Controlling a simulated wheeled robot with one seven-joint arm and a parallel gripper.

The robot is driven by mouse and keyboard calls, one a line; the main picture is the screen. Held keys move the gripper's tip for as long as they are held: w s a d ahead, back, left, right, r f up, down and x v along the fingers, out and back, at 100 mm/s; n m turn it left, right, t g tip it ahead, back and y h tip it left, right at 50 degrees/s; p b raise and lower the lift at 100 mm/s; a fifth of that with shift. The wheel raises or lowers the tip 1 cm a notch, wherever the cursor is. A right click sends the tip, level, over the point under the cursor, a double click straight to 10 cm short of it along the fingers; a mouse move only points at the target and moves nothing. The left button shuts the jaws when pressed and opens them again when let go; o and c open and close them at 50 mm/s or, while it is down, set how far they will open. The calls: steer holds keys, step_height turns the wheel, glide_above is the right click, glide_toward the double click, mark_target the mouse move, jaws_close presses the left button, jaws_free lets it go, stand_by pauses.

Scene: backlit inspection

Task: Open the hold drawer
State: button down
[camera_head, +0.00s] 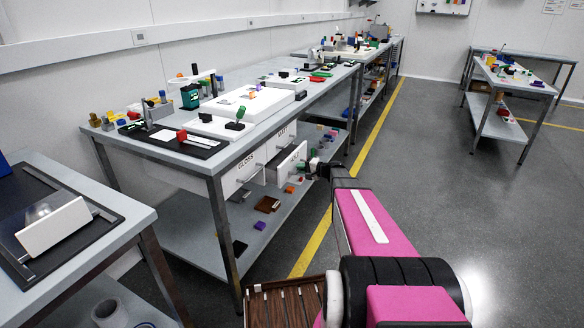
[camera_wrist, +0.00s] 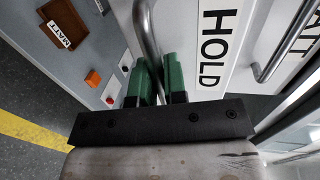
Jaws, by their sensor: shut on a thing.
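The hold drawer has a white front (camera_head: 290,164) under the long workbench in the head view. Its black HOLD label (camera_wrist: 215,45) is large and turned sideways in the wrist view. A bent metal bar handle (camera_wrist: 148,38) stands off the front. My gripper (camera_wrist: 158,74) has green fingertips on both sides of this bar and is shut on it. In the head view my gripper (camera_head: 314,168) is small at the drawer front, with its fingertips partly hidden.
A gloss drawer (camera_head: 244,177) is at the left of the hold drawer. Another drawer handle (camera_wrist: 285,42) is close on the right in the wrist view. The lower shelf (camera_head: 222,222) holds several small loose items. Clear floor (camera_head: 430,165) lies right of the bench.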

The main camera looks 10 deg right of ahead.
steer(key=f+v, duration=0.2)
steer(key=v, duration=0.7)
steer(key=f+v, duration=0.2)
steer(key=v, duration=0.8)
steer(key=shift+s+d, duration=0.3)
steer(key=shift+d, duration=0.2)
steer(key=c, duration=1.2)
jaws_free()
steer(key=v, duration=1)
steer(key=shift+s+d+r, duration=0.1)
steer(key=shift+s+d, duration=0.1)
steer(key=shift+d, duration=0.1)
